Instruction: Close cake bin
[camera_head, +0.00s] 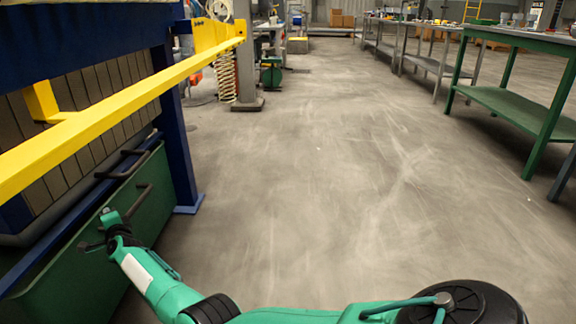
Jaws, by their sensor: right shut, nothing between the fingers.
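The cake bin (75,275) is a green box low at the left, under the filter press. Its long green front faces the aisle. A dark handle (137,200) shows on that front, and another dark bar (120,166) lies near its upper rim. My right gripper (92,238) is at the bin's front, below and left of the handle. It is shut with nothing held; whether it touches the bin is hard to tell. My right arm reaches in from the bottom right. The bin's near end is cut off by the picture edge. My left gripper is out of view.
The blue press frame (178,130) and a long yellow rail (130,98) stand above the bin. Grey filter plates (85,95) hang behind the rail. The concrete floor (320,200) is clear. A green workbench (520,105) stands at the right.

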